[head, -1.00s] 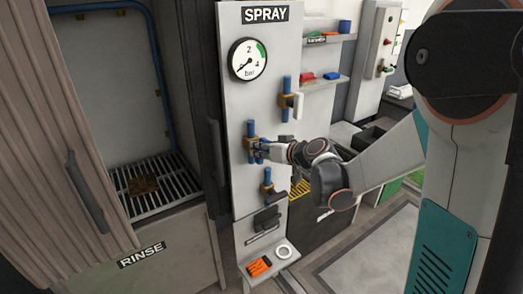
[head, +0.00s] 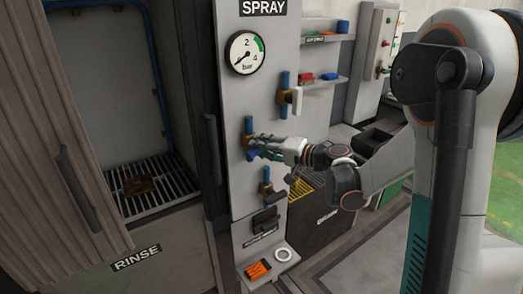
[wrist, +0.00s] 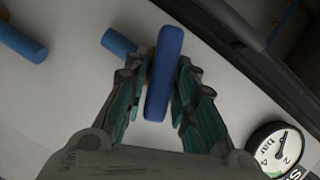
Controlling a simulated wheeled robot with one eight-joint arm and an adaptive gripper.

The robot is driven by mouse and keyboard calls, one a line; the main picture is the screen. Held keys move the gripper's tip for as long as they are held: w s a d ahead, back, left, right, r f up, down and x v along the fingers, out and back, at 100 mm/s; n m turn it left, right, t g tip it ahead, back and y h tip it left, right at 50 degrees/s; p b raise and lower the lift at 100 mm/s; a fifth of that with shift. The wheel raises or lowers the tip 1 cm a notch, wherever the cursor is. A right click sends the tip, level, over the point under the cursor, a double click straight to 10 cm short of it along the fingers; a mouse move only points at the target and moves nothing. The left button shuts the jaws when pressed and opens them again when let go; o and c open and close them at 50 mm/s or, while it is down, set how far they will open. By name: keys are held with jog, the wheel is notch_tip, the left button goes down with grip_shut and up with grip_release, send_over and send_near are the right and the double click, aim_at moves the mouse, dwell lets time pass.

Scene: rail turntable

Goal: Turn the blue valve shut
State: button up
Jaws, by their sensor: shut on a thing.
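The blue valve's lever handle (wrist: 165,75) is a long rounded blue bar, seen between my gripper's fingers in the wrist view. In that view it lies steeply across the line of the short blue pipe stub (wrist: 120,42) beside it. My gripper (head: 258,148) is shut on this handle, with a teal-padded finger on each side of it. In the head view the valve's blue pipe (head: 249,126) stands upright on the pale panel, and my fingers partly hide the handle and valve body.
A valve with a white handle (head: 296,99) sits at upper right, and one with a black handle (head: 266,221) below. A round pressure gauge (head: 245,53) is above, its needle at lower left. The cabinet's dark edge and handle (head: 212,150) are close on the left.

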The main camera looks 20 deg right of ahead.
jog(key=shift+f+m+t+y+b, duration=0.1)
jog(key=shift+m+t+y+b, duration=0.2)
jog(key=shift+m+b, duration=0.45)
jog(key=shift+f+m+t+y+b, duration=0.1)
jog(key=shift+m+t+y+b, duration=0.15)
jog(key=shift+m, duration=0.9)
jog(key=o, duration=0.9)
jog(key=v, duration=1.2)
jog(key=shift+w+d, duration=0.1)
